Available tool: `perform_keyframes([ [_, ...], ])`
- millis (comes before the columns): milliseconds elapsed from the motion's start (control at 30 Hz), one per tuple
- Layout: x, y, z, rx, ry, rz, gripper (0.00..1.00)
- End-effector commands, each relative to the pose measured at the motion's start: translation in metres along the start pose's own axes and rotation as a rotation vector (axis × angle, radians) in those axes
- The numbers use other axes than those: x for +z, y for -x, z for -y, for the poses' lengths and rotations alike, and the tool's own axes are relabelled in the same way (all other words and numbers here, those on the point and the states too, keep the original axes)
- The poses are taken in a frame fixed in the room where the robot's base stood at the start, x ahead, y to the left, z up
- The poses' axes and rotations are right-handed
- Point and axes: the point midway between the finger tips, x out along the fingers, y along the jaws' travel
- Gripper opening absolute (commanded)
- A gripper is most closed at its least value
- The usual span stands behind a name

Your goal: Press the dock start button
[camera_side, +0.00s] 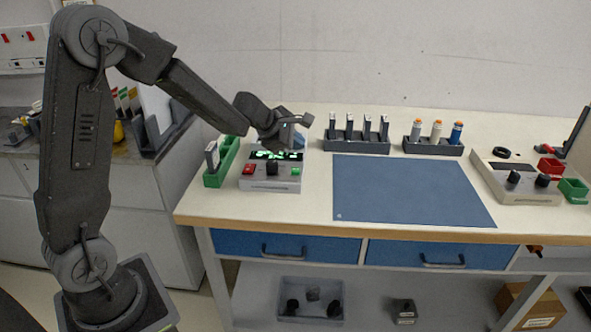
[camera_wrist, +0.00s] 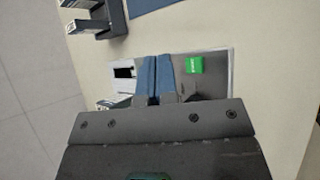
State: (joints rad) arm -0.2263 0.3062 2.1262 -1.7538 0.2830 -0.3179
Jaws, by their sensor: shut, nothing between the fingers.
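The grey dock (camera_side: 272,184) stands on the bench at the left, with a lit green display, a red button (camera_side: 249,169), a black knob (camera_side: 271,168) and a green button (camera_side: 295,171) along its front. My gripper (camera_side: 297,139) is shut and empty, just above the display end of the dock.
A green tray (camera_side: 225,162) stands close to the dock's left. Two dark racks (camera_side: 357,146) (camera_side: 433,148) with upright items stand behind the blue mat (camera_side: 410,190). Another grey panel (camera_side: 515,182) with black knobs is at the right. The mat is clear.

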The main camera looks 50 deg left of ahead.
Motion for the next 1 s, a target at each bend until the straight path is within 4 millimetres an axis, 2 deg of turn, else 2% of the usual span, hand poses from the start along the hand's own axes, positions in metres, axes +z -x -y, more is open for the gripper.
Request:
perform_keyframes([
  [400,-0.019,-0.027,0.020,-0.002,-0.001,-0.001,0.00],
  [1000,-0.022,-0.030,0.022,0.000,-0.001,-0.003,0.00],
])
